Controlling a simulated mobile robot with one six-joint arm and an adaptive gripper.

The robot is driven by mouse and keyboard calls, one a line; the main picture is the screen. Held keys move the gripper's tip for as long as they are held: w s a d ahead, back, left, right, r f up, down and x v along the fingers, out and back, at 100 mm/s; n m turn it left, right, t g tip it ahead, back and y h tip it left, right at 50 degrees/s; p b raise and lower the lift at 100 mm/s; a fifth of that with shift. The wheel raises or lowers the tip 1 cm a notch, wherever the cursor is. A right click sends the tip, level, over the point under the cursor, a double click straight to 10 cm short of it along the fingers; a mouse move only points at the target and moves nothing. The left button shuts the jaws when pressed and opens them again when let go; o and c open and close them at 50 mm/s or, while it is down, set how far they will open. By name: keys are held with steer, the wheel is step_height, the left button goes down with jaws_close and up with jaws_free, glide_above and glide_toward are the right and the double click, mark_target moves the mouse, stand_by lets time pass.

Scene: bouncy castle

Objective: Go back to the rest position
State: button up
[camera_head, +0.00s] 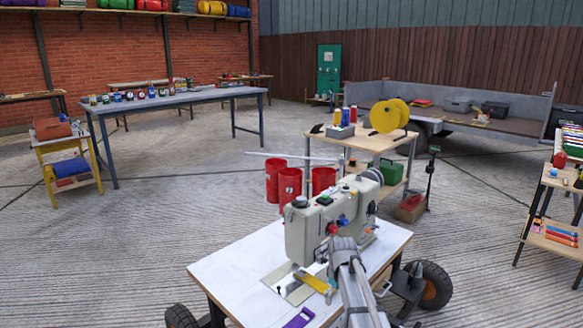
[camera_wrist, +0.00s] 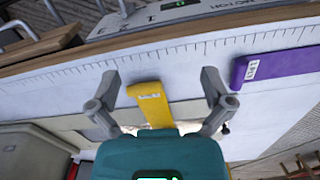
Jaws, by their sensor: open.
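My gripper (camera_wrist: 160,82) shows in the wrist view with its two grey fingers spread wide apart. A purple piece with a white label (camera_wrist: 262,66) lies to the right of the fingers. In the head view, my grey arm reaches up from the bottom over the white sewing table (camera_head: 235,262), in front of the sewing machine (camera_head: 312,232). The yellow piece (camera_head: 318,284) and the purple piece (camera_head: 299,318) show left of the arm.
The sewing table has black wheels (camera_head: 435,285). Red cans (camera_head: 289,184) stand just behind the machine. A wooden bench with a yellow reel (camera_head: 390,114) is further back. A long grey table (camera_head: 185,97) is at the left and a shelf (camera_head: 548,238) at the right. Floor between is open.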

steer(key=s+d+r+m+p, duration=0.1)
steer(key=s+r+m+p, duration=0.25)
steer(key=s, duration=0.65)
steer(key=s+d+r+m+p, duration=0.1)
steer(key=s+r+m+p, duration=0.2)
steer(key=s, duration=0.6)
step_height(320, 180, up, 38)
steer(key=p, duration=3.6)
steer(key=shift+w+f+m+p, duration=0.25)
steer(key=shift+m+p, duration=0.1)
steer(key=shift+p, duration=0.05)
